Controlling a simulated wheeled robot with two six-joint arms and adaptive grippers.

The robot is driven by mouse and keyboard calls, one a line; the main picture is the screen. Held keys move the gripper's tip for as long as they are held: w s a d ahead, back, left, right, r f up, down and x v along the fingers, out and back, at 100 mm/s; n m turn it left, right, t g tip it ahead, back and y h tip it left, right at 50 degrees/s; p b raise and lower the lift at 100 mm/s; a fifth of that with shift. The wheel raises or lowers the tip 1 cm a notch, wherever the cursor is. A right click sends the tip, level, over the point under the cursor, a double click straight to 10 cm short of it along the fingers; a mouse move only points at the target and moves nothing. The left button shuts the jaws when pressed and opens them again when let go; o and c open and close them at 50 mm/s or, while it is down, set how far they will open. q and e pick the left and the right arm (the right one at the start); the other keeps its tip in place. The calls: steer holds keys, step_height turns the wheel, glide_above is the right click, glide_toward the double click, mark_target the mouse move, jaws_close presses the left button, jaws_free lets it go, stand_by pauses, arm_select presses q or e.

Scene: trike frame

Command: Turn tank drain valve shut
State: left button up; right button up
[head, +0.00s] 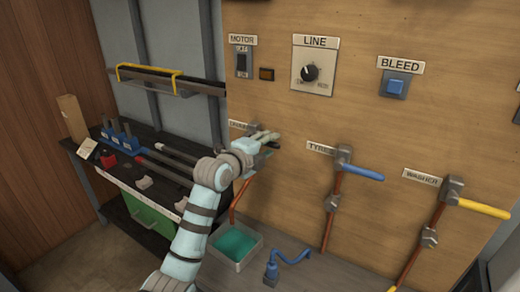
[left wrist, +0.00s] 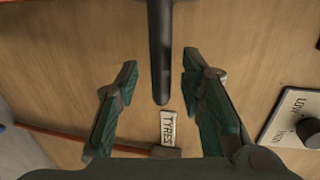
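A valve with a partly hidden label (head: 237,126) is on the wooden panel, left of the TYRES valve. My left gripper (head: 268,140) is in front of it and covers most of it in the head view. In the left wrist view a dark lever (left wrist: 160,50) runs down from the top edge, its rounded end between the two fingers. My left gripper (left wrist: 160,95) is open there, with a gap on each side of the lever. The TYRES label (left wrist: 168,128) lies beyond the lever's end. My right gripper is not in view.
The TYRES valve (head: 345,165) with a blue lever and the WASHER valve (head: 455,195) with a yellow lever are to the right. The LINE dial (head: 310,73) is above. A tray of green liquid (head: 213,257) and a blue bent piece (head: 290,260) are below.

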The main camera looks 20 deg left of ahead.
arm_select(q)
steer(key=v, duration=1)
steer(key=shift+s, duration=0.2)
